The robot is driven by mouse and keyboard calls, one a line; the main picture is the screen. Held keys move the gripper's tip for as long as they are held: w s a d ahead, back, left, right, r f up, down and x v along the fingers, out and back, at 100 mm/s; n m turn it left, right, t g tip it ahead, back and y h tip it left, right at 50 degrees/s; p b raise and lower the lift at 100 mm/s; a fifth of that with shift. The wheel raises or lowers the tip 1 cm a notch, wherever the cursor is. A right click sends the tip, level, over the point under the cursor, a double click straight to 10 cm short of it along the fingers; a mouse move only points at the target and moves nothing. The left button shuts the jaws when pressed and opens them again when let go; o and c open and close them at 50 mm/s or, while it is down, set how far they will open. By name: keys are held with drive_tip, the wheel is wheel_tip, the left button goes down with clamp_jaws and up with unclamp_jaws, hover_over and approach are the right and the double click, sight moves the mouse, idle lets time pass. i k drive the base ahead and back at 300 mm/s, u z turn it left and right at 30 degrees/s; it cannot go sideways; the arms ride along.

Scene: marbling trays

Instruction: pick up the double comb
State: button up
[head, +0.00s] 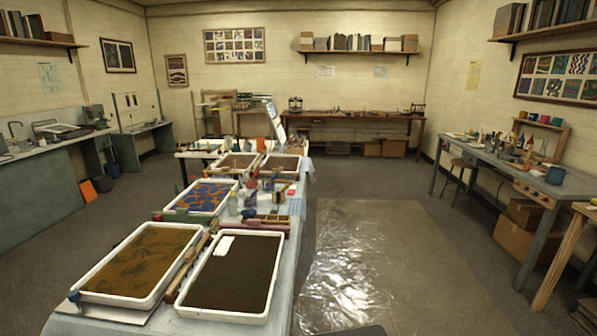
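A long wooden piece with teeth-like edges (190,266) lies in the narrow gap between the two front trays; it may be the double comb, but it is too small to be certain. Another wooden piece with dark red parts (254,223) lies across the table just behind the dark tray and could also be a comb. The left front tray (86,291) is white with olive-brown marbled liquid. The right front tray (221,315) is white with dark brown liquid and a small white sheet at its far left. My gripper is not in view.
The long covered table (284,290) also bears a blue-and-orange marbled tray (233,189), bottles and brown trays further back. A shiny plastic sheet (370,255) covers the floor to its right. A workbench (530,182) and stool (460,166) stand along the right wall.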

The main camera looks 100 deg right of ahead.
sight(224, 170)
drive_tip(key=z, duration=1)
drive_tip(key=i, duration=4.55)
drive_tip(key=z, duration=1.85)
drive_tip(key=i, duration=5.55)
drive_tip(key=z, duration=0.8)
